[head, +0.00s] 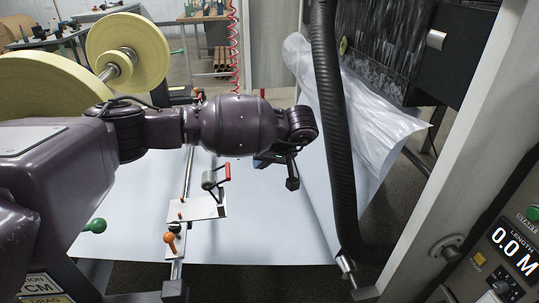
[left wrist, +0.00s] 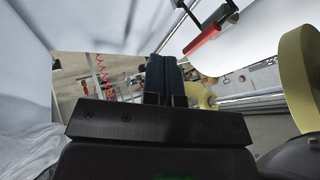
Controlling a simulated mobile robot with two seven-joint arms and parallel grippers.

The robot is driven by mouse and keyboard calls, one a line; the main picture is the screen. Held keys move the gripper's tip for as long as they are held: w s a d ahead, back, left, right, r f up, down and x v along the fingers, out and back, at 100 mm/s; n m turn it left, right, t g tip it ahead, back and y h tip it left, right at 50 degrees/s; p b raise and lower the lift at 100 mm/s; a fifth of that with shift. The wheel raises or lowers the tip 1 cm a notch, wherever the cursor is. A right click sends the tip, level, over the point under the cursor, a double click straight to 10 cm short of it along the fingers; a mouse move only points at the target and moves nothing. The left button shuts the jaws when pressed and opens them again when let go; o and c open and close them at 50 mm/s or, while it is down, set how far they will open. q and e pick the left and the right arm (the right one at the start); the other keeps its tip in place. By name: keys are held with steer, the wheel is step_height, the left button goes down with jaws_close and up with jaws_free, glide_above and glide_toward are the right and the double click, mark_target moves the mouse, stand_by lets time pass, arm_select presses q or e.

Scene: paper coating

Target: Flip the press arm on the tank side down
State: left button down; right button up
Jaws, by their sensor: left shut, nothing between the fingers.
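A press arm with a red handle (head: 224,173) stands raised on a metal plate (head: 203,209) beside the white paper sheet (head: 270,225). The red handle also shows in the left wrist view (left wrist: 205,38), up and right of the fingers. My left gripper (head: 292,184) is right of the handle in the head view, apart from it. In the left wrist view its fingers (left wrist: 163,72) are together with nothing between them. In the head view my wrist hides part of the gripper. My right gripper is out of view.
A yellow paper roll (head: 128,52) is at upper left. A black corrugated hose (head: 338,130) runs down right of the gripper. Clear film (head: 365,110) hangs behind it. Orange (head: 169,237) and green (head: 96,226) knobs are lower left. A control panel (head: 510,245) is at right.

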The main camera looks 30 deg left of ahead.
arm_select(q)
steer(key=s+a+f, duration=0.2)
steer(key=a, duration=0.3)
steer(key=shift+s+a+f+b, duration=0.15)
steer(key=shift+f+b, duration=0.15)
steer(key=shift+b, duration=0.05)
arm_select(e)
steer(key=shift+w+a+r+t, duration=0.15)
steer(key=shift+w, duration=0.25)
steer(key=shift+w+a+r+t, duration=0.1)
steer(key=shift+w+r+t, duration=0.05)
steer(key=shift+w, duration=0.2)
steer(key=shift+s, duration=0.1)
arm_select(q)
steer(key=shift+a, duration=0.1)
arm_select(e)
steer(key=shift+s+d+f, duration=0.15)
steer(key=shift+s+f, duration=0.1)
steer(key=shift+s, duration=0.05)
arm_select(q)
steer(key=shift+s+r, duration=0.1)
